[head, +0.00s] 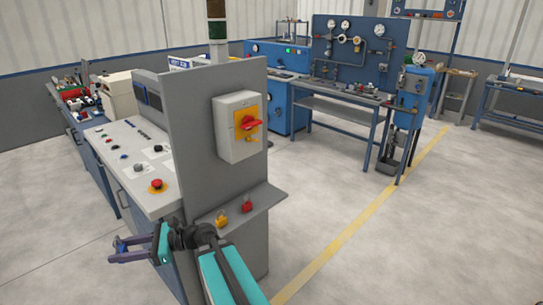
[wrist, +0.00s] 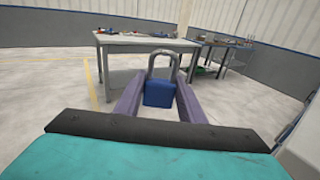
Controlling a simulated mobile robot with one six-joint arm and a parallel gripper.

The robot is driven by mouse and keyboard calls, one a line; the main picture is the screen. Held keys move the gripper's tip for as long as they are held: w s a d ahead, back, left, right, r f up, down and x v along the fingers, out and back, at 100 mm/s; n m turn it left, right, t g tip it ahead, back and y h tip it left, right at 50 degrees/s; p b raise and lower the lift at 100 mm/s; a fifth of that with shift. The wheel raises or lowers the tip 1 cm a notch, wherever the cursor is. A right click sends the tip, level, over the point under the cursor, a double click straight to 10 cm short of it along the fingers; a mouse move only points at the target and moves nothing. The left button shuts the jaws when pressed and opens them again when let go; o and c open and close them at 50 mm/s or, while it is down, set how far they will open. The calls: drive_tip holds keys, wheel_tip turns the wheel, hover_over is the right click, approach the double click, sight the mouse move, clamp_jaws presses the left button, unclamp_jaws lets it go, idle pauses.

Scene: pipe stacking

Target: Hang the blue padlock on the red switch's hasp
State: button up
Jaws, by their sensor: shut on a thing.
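The blue padlock (wrist: 159,94) is upright between the two purple fingers of my gripper (wrist: 158,103) in the wrist view, its grey shackle pointing up. My gripper is shut on the padlock's body. In the head view my gripper (head: 125,249) is at the lower left, left of the grey panel and well away from the switch; the padlock (head: 121,246) is small there. The red switch (head: 250,123) sits on a yellow plate on a pale box on the upright panel. Its hasp (head: 250,138) seems to be the small yellow part under the knob; its hole is too small to tell.
A grey shelf (head: 268,196) below the switch box bears a yellow padlock (head: 221,220) and a red padlock (head: 247,206). The control desk (head: 125,160) with buttons stands left of the panel (head: 190,125). A table (wrist: 135,42) stands ahead in the wrist view.

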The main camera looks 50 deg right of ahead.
drive_tip(key=w+d+r+m+t+h+p, duration=0.1)
drive_tip(key=w+d+r+m+t+h, duration=0.15)
drive_tip(key=d, duration=1.15)
drive_tip(key=m+t+h+p, duration=0.3)
drive_tip(key=m+t+h, duration=0.2)
drive_tip(key=m+h, duration=0.6)
approach(248, 146)
drive_tip(key=s+a+r+n+h, duration=0.1)
drive_tip(key=s+n+h, duration=0.1)
drive_tip(key=s, duration=0.2)
drive_tip(key=shift+s+a+r, duration=0.15)
drive_tip(key=shift+a+r, duration=0.05)
drive_tip(key=shift+w, duration=0.3)
drive_tip(key=shift+w+d+f+b, duration=0.1)
drive_tip(key=shift+w+f+b, duration=0.1)
drive_tip(key=shift+w, duration=1.3)
drive_tip(key=shift+w+d+f+b, duration=0.1)
drive_tip(key=shift+w+d+b, duration=0.1)
drive_tip(key=shift+w, duration=1.25)
drive_tip(key=shift+w+d+f+b, duration=0.1)
drive_tip(key=shift+w+b, duration=0.1)
drive_tip(key=shift+w, duration=1.3)
drive_tip(key=shift+w+f, duration=0.35)
drive_tip(key=shift+w, duration=0.35)
